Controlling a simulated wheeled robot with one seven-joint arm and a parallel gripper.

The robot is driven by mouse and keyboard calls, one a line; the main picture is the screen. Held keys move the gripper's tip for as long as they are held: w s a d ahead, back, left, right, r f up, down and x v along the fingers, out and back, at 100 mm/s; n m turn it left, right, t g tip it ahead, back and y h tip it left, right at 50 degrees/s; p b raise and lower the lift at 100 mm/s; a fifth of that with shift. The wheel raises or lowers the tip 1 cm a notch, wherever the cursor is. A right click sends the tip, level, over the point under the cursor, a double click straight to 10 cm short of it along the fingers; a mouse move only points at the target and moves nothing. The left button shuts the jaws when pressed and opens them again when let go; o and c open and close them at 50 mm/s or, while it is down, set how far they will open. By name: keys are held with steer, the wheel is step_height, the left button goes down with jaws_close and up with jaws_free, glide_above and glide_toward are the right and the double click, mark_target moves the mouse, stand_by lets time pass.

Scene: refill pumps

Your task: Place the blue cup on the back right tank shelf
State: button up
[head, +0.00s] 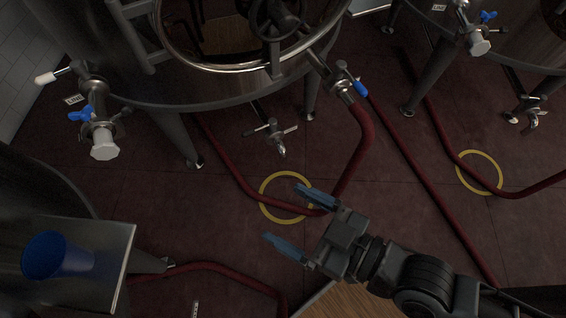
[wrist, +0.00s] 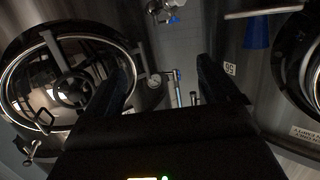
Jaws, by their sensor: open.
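The blue cup (head: 45,258) stands on a metal shelf (head: 118,240) at the lower left of the head view, beside a dark tank. It appears upright, with its wide rim toward the left. In the wrist view a blue tapered shape (wrist: 256,30), which looks like the cup, is at the upper right beside a thin shelf edge (wrist: 264,13). My gripper (head: 281,211) is open and empty, with its blue fingers pointing left, well to the right of the cup. I cannot tell which shelf is the back right tank shelf.
A large steel tank (head: 190,95) with a round hatch stands at the top, with valves (head: 103,140) sticking out. Red hoses (head: 360,150) cross the floor near yellow rings (head: 264,190). Another tank (head: 540,50) is at the upper right. The space between cup and gripper looks open.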

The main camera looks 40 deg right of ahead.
steer(key=s+d+r+m+h, duration=0.3)
steer(key=s+d+r+h, duration=0.2)
steer(key=s+d+r, duration=0.3)
steer(key=s+d, duration=0.1)
steer(key=s, duration=0.3)
steer(key=shift+s+d+r+m, duration=0.2)
steer(key=shift+d+m, duration=0.1)
steer(key=shift+m, duration=0.1)
